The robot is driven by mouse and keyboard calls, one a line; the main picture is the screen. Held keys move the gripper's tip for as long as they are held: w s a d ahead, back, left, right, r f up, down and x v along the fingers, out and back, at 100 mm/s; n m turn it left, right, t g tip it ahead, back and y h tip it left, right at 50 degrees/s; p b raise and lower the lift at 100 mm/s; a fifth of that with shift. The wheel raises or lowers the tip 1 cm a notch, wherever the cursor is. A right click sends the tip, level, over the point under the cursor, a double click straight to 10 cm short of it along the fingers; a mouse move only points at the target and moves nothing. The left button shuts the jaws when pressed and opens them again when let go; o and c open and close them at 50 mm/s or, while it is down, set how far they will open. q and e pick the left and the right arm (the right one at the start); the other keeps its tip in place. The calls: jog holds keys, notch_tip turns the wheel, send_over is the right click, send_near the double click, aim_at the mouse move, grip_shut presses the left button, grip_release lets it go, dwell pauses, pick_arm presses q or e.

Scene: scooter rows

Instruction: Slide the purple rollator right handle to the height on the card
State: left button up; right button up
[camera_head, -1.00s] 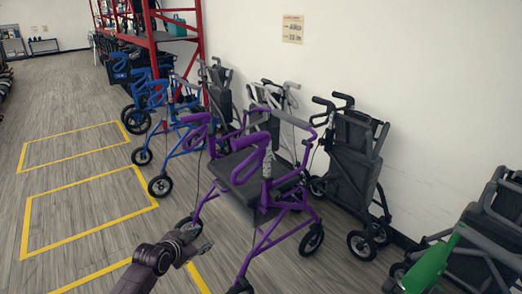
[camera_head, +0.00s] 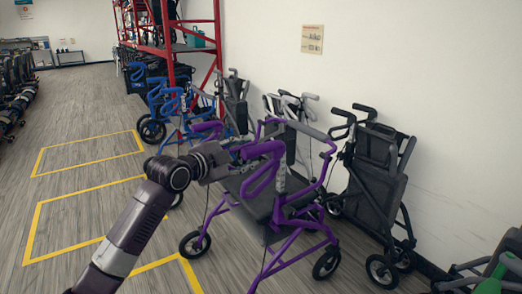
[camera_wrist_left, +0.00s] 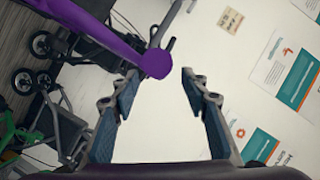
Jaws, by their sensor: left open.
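The purple rollator (camera_head: 308,243) stands upright on the floor in the middle of the head view. Its nearer looped purple handle (camera_head: 264,168) rises on a grey post toward me; its other handle (camera_head: 208,127) is farther back. My left gripper (camera_head: 228,157) is beside the nearer handle, its fingers partly hidden. In the left wrist view the left gripper (camera_wrist_left: 158,84) is open and empty, with a purple tube end (camera_wrist_left: 155,63) in front of the gap between its fingers. Contact cannot be told. The card (camera_head: 312,39) hangs on the wall; its writing is too small to read.
Blue rollators (camera_head: 165,105) stand behind at the left, by a red rack (camera_head: 218,60). A black rollator (camera_head: 375,180) stands close on the right, with a green one (camera_head: 500,275) in the corner. The floor with yellow outlines (camera_head: 90,205) is clear.

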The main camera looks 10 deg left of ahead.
aim_at(259, 150)
pick_arm(q)
jog(key=x, duration=0.5)
jog(key=shift+d+f, duration=0.1)
jog(key=shift+f, duration=0.05)
jog(key=shift+w+d+f, duration=0.15)
jog(key=shift+w+d, duration=0.1)
jog(key=shift+w, duration=0.35)
pick_arm(e)
jog(key=shift+w+r, duration=0.15)
jog(key=shift+r, duration=0.9)
pick_arm(q)
jog(key=shift+c, duration=0.3)
grip_shut()
pick_arm(e)
jog(key=shift+f, duration=0.1)
